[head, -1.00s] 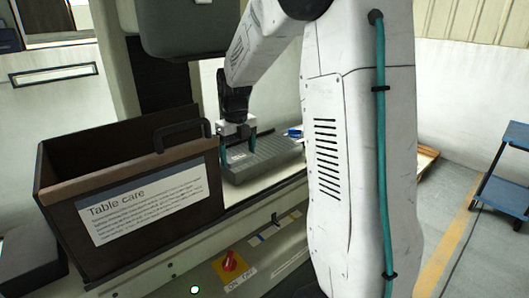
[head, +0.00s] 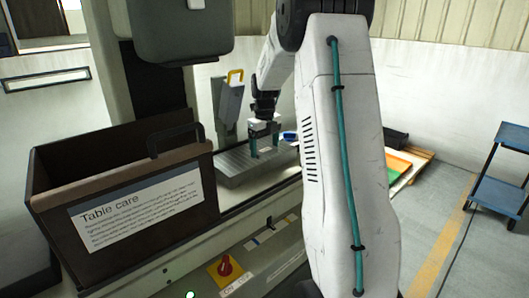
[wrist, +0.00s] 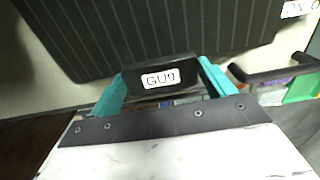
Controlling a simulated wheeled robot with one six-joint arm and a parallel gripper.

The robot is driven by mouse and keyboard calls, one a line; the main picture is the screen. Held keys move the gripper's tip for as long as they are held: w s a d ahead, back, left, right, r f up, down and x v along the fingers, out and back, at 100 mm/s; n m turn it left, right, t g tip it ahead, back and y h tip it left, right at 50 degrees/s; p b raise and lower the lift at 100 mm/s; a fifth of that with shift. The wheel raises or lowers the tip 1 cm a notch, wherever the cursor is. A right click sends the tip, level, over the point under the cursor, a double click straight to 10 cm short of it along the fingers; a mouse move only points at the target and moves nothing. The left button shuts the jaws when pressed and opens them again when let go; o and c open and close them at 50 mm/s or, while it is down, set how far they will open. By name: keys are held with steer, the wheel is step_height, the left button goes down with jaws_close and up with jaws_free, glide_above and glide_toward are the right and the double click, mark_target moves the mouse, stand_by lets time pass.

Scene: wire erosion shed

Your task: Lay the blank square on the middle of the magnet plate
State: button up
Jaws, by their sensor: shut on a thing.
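My gripper (head: 265,147) is shut on the blank (wrist: 134,88), a dark block with a white "GU9" label, held between teal fingers in the wrist view. In the head view the blank is too small and covered to make out. The magnet plate (head: 232,168) is a grey ribbed slab on the machine's bed. It also fills the top of the wrist view (wrist: 150,35), where the blank overlaps its near edge and looks slightly turned against it. In the head view the fingers are over the plate's right part. I cannot tell the gap between blank and plate.
A grey machine head (head: 180,30) hangs above. A blue item (head: 289,136) is right of the gripper.

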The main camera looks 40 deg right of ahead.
mark_target(265, 149)
steer(key=shift+f, duration=1.05)
steer(key=shift+a+f, duration=0.1)
steer(key=shift+f, duration=0.05)
steer(key=o, duration=1.4)
step_height(265, 149, up, 12)
steer(key=shift+s, duration=0.1)
